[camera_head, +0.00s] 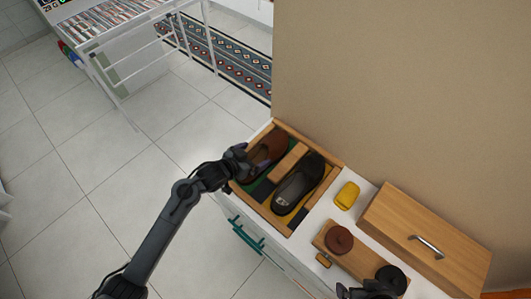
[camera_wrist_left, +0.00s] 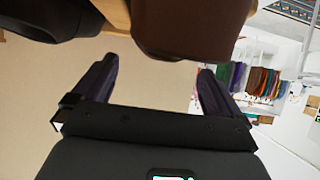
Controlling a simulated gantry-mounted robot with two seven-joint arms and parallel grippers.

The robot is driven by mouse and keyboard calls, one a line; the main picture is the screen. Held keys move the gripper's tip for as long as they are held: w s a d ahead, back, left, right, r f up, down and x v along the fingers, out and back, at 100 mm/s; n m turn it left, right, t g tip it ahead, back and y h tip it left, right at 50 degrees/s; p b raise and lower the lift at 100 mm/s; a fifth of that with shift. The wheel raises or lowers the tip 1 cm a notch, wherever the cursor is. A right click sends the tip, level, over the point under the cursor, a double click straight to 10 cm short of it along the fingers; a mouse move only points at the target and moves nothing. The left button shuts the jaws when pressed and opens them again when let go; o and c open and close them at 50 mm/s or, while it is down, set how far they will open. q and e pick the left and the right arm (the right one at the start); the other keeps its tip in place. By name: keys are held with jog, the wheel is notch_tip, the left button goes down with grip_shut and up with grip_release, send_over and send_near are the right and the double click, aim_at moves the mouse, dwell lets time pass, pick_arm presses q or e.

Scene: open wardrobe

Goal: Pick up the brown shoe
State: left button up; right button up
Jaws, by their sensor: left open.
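The brown shoe (camera_head: 268,148) lies in the left compartment of a shallow wooden box (camera_head: 333,161), beside the black shoe (camera_head: 299,187). My left gripper (camera_head: 241,158) is at the brown shoe's near-left end, partly covering it. In the left wrist view the brown shoe (camera_wrist_left: 190,30) fills the top middle, just beyond the two spread fingers of the left gripper (camera_wrist_left: 157,65). Nothing shows between the fingers; whether they touch the shoe cannot be told. A dark part of my right gripper (camera_head: 366,291) shows at the bottom edge of the head view, its fingers unclear.
A wooden divider (camera_head: 287,162) separates the shoes. A yellow object (camera_head: 347,195), a wooden tray (camera_head: 350,259) with round brown and black items, and a handled wooden box (camera_head: 425,236) stand to the right. The beige wall (camera_head: 400,90) rises behind. Open floor lies left.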

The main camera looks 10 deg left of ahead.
aim_at(262, 151)
pick_arm(q)
jog(key=shift+x, duration=2.7)
jog(key=c, duration=1.4)
jog(key=shift+c, duration=0.6)
jog(key=shift+r, duration=0.15)
